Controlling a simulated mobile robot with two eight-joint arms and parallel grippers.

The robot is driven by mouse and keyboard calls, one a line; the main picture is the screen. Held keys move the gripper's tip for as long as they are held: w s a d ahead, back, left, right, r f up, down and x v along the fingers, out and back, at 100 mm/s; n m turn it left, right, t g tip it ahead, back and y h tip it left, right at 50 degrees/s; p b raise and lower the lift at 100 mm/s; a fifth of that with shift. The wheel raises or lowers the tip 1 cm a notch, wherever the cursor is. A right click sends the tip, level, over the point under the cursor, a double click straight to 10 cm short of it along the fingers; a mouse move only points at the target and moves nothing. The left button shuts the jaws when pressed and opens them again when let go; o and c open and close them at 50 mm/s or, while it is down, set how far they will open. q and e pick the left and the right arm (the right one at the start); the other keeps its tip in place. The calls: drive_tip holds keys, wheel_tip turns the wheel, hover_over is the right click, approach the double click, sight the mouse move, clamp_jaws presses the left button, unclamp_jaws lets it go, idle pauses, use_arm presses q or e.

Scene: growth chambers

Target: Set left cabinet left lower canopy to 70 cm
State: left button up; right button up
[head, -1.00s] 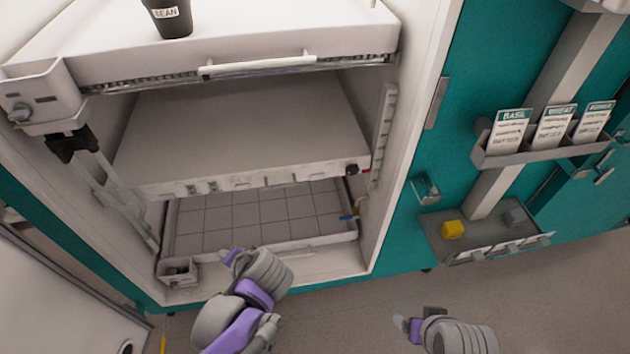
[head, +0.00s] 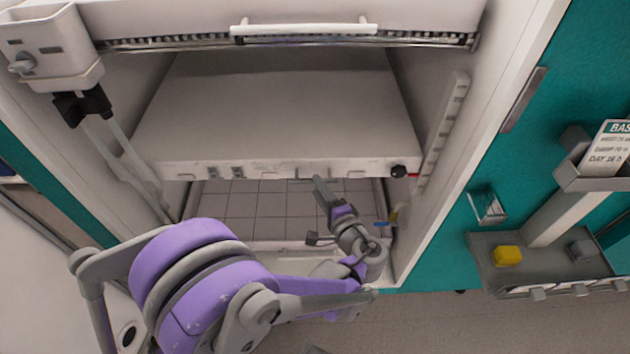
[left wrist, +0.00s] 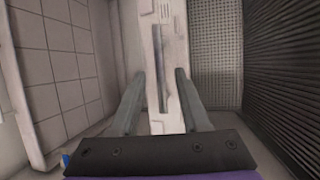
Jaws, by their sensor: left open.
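The canopy (head: 280,120) is a pale panel lying level inside the open cabinet, above a tiled tray floor (head: 255,210). Its front edge carries small fittings, a short grip bar and a black knob (head: 398,171) at the right end. A notched vertical strip (head: 440,135) runs up the right inner wall. My left gripper (head: 319,186) is open just in front of and below the canopy's front edge. In the left wrist view, its two fingers (left wrist: 158,85) stand apart, either side of the pale edge with the grip bar (left wrist: 160,68); contact is unclear. My right gripper is out of view.
An upper shelf with a white handle (head: 305,29) overhangs the opening. A grey box and black clamp (head: 85,103) on a rail are at the left. A side shelf with a yellow block (head: 507,256) and a card holder (head: 598,178) are at right.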

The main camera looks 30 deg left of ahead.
use_arm(q)
drive_tip(key=shift+x, duration=2.05)
clamp_jaws()
